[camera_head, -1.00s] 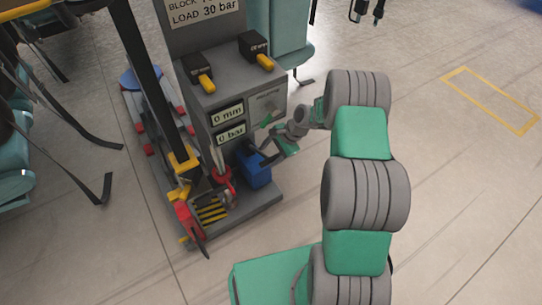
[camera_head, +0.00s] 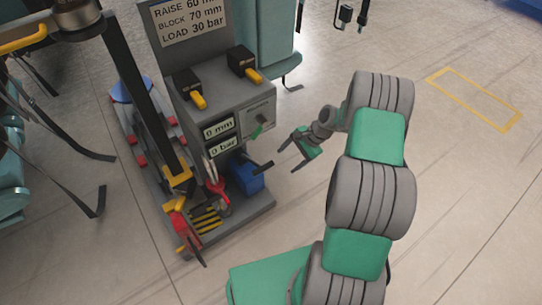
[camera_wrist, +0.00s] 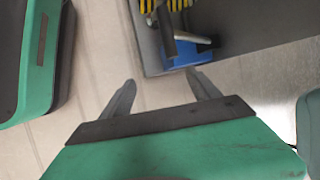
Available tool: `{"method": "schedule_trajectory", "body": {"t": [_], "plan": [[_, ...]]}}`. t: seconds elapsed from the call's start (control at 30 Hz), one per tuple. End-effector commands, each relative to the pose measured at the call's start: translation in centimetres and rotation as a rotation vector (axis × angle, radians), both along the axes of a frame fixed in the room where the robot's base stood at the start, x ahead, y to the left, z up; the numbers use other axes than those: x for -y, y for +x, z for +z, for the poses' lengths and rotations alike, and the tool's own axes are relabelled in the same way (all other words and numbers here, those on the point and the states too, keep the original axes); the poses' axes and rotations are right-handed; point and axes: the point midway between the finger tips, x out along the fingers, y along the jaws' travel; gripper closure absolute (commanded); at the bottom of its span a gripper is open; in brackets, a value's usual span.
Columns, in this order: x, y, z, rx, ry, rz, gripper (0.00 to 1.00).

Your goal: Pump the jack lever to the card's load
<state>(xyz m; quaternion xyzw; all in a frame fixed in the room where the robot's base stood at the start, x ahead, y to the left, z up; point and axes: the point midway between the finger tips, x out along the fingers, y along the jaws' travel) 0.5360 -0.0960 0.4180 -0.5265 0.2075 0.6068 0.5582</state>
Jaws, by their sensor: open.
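The blue jack pump (camera_head: 247,180) sits on the base of the grey stand, with a dark lever (camera_head: 263,166) sticking out to the right. In the wrist view, the blue pump (camera_wrist: 186,54) and the dark lever (camera_wrist: 167,28) lie just beyond my fingertips. My gripper (camera_head: 290,152) is open and empty, to the right of the lever and apart from it; its two fingers (camera_wrist: 160,80) show spread in the wrist view. The card (camera_head: 188,20) reads RAISE 60 mm, BLOCK 70 mm, LOAD 30 bar. The displays read 0 mm (camera_head: 219,128) and 0 bar (camera_head: 223,146).
The grey stand (camera_head: 215,95) carries two black blocks with yellow handles (camera_head: 198,101) and a green knob (camera_head: 257,131). Red-handled parts (camera_head: 177,225) stand left of the pump. Floor right of the stand is clear, with a yellow outline (camera_head: 475,95).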

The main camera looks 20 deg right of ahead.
Motion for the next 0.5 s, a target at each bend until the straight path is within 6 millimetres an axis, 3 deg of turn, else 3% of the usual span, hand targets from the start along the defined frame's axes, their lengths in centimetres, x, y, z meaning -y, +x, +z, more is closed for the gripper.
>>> {"method": "schedule_trajectory", "body": {"t": [0.1, 0.2, 0.5], "plan": [[2.4, -0.9, 0.1, -0.001, 0.0, -0.002, 0.29], [3.6, -1.4, 0.0, 0.0, 0.0, -0.001, 0.29], [4.1, -1.6, -0.1, -0.001, 0.0, 0.002, 0.29]]}}
